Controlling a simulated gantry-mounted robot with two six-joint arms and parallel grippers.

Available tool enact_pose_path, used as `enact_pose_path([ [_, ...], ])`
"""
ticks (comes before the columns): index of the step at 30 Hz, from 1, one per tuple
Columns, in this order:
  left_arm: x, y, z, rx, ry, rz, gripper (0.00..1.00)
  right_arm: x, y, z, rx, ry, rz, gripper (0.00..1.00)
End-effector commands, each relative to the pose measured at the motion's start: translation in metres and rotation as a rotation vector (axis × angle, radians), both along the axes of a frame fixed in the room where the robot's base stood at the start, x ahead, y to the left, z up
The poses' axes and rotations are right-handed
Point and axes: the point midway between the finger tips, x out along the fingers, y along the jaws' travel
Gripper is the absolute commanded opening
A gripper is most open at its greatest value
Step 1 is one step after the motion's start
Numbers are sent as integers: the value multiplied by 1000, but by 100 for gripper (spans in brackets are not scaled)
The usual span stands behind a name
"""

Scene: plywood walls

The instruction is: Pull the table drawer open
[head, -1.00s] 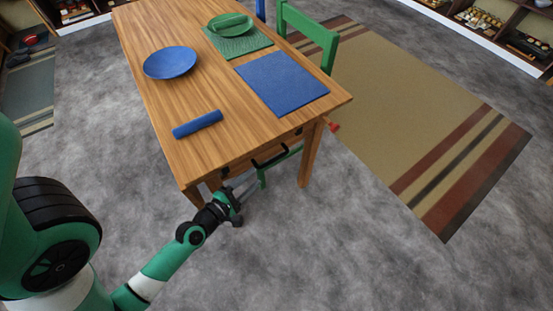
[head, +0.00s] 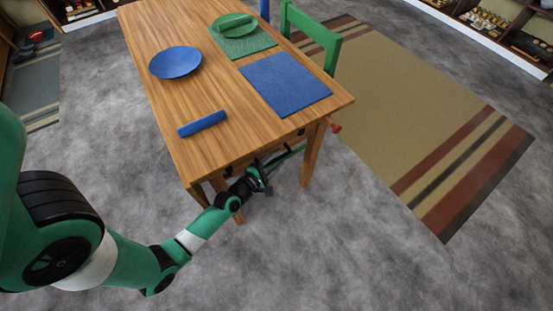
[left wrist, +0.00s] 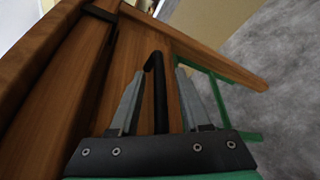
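The wooden table (head: 190,90) stands with its near end toward me. In the left wrist view, its wooden drawer front (left wrist: 128,60) carries a black bar handle (left wrist: 158,95). My left gripper (head: 264,178) is at the table's near end, below the top. In the left wrist view, my left gripper (left wrist: 157,88) has its two grey fingers apart, one on each side of the handle. Gaps show between fingers and handle. In the head view the gripper and tabletop edge hide most of the drawer front; the drawer looks closed. My right gripper is not in view.
On the tabletop are a blue plate (head: 175,62), a blue roll (head: 202,123), a blue mat (head: 285,84) and a green plate (head: 233,22) on a green mat (head: 243,45). A green chair (head: 312,40) stands at the right side. The grey floor in front is clear.

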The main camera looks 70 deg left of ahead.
Motion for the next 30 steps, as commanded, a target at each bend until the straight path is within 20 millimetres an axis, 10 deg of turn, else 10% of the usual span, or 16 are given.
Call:
enact_pose_path([
  [8, 0, 0, 0, 0, 0, 0, 0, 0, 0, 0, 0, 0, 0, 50],
  [30, 0, 0, 0, 0, 0, 0, 0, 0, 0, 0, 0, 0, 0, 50],
])
